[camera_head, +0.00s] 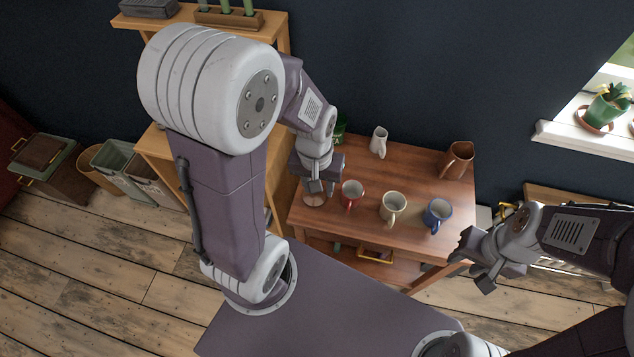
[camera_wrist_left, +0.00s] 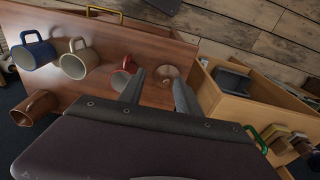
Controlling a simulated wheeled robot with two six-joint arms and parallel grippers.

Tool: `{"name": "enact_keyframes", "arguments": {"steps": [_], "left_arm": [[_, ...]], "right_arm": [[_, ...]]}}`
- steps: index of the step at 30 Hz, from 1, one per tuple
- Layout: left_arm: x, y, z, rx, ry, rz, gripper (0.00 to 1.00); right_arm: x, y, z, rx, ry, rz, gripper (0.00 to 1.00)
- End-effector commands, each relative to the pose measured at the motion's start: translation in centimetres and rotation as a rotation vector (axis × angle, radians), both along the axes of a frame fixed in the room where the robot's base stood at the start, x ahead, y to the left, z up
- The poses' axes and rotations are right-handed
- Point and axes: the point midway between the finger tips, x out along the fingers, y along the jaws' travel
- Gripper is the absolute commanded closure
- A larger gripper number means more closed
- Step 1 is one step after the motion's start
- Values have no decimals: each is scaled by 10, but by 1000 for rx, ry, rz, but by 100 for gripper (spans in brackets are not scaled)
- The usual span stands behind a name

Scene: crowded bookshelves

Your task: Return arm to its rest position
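My left arm comes in from the left in the head view, and its gripper (camera_head: 322,186) is over the left part of the brown wooden table (camera_head: 350,228). In the left wrist view the two fingers of this gripper (camera_wrist_left: 160,80) stand apart with nothing held between them. A round wooden disc (camera_head: 314,200) lies on the table near the fingertips. A red mug (camera_head: 352,194) stands just to the right of the gripper. My right gripper (camera_head: 474,262) is in front of the table's right side, with its fingers apart and empty.
A cream mug (camera_head: 393,207), a blue mug (camera_head: 437,214), a white pitcher (camera_head: 378,142) and a brown jug (camera_head: 457,160) stand on the table. A wooden shelf (camera_head: 190,20) is left of the table. Bins (camera_head: 120,165) stand at the left. A plant (camera_head: 608,104) sits on the windowsill.

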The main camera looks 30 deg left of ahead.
Motion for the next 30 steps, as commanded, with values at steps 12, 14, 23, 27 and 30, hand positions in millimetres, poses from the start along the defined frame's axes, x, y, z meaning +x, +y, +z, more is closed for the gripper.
{"name": "enact_keyframes", "arguments": {"steps": [12, 14, 23, 27, 30], "left_arm": [[-22, -11, 10, 15, -30, -228, 60], [-22, -10, 24, 15, -30, -228, 60], [-22, -10, 21, 15, -29, -226, 60], [-22, -10, 21, 15, -29, -226, 60], [-22, -10, 21, 15, -29, -225, 60]], "right_arm": [[0, 0, 9, 0, 0, 0, 64], [0, 0, 22, 0, 0, 0, 64], [0, 0, 20, 0, 0, 0, 64], [0, 0, 20, 0, 0, 0, 64], [0, 0, 20, 0, 0, 0, 64]]}}
